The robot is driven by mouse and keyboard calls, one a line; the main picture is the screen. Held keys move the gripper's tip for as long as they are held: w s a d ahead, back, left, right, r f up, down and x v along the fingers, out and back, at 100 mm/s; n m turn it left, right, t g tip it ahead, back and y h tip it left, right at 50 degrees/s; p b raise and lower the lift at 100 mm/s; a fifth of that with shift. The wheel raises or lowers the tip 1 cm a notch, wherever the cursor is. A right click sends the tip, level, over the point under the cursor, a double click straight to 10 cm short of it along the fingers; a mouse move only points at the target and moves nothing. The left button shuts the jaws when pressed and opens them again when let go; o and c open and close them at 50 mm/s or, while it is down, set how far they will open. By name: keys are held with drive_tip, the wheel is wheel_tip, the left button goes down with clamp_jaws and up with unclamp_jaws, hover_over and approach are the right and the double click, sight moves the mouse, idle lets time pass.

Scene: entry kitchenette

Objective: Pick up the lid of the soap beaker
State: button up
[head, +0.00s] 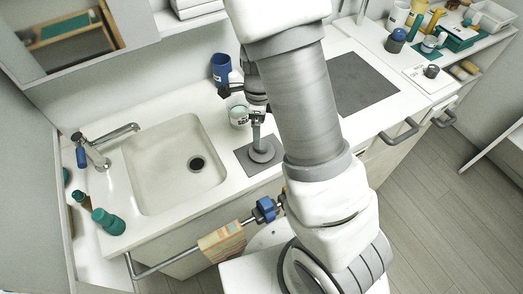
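My gripper (250,100) hangs over the counter between the sink and the dark hob plate. My arm partly covers it, and its fingers are too small and dark to tell open from shut. A small whitish-green labelled container (238,116) stands on the counter just left of and below the gripper; it may be the soap beaker, but I cannot tell for sure. A grey round piece with an upright stem (261,152) stands on a dark grey square mat (243,161), below the gripper in the picture. I cannot make out a separate lid with certainty.
A blue cup (221,67) stands behind the gripper. The sink (160,170) and tap (98,150) are to the left, with a green bottle (107,221) at the front-left. The dark plate (368,82) is bare. Cups and trays crowd the upper right counter.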

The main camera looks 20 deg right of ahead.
sight(262, 149)
wheel_tip(262, 149, down, 3)
drive_tip(key=shift+f, duration=0.15)
drive_tip(key=shift+w+d+f+b, duration=0.15)
drive_tip(key=shift+f+b, duration=0.2)
drive_tip(key=shift+f, duration=1)
drive_tip(key=shift+s+d+f+b, duration=0.1)
drive_tip(key=shift+f+b, duration=0.25)
drive_tip(key=shift+f, duration=0.95)
clamp_jaws()
